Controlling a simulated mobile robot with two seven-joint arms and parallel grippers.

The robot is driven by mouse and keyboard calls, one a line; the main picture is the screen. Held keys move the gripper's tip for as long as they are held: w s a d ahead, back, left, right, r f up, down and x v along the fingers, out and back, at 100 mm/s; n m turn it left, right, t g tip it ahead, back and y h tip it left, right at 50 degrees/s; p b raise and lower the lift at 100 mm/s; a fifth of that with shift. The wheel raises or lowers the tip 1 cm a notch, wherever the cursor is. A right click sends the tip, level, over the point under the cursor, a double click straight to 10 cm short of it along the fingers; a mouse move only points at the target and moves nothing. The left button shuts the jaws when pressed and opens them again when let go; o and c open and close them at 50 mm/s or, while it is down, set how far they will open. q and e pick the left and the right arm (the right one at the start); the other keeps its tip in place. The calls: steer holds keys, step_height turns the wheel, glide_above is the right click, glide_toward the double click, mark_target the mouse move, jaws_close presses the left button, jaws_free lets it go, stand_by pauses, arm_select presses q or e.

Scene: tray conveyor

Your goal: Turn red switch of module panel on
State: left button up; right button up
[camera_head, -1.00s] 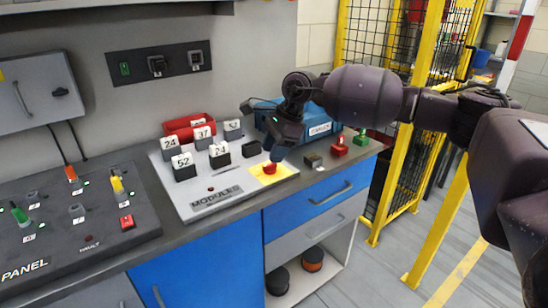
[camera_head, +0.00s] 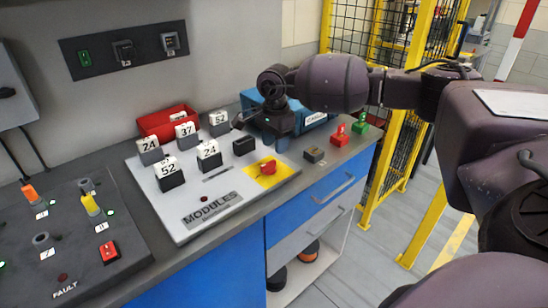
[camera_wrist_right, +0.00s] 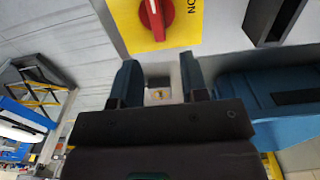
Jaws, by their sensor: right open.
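The red switch (camera_head: 268,167) is a rotary knob on a yellow plate (camera_head: 284,175) at the right end of the white MODULES panel (camera_head: 225,200). My left gripper is in no view.
Numbered blocks such as 52 (camera_head: 171,174) and 24 (camera_head: 209,155) stand on the panel. A red bin (camera_head: 160,122) and blue case (camera_head: 316,119) are behind. Small red (camera_head: 340,137) and green (camera_head: 361,122) blocks are right. A dark control panel (camera_head: 125,262) lies left.

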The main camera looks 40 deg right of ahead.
mark_target(268, 167)
steer(key=shift+f, duration=2.6)
jaws_close()
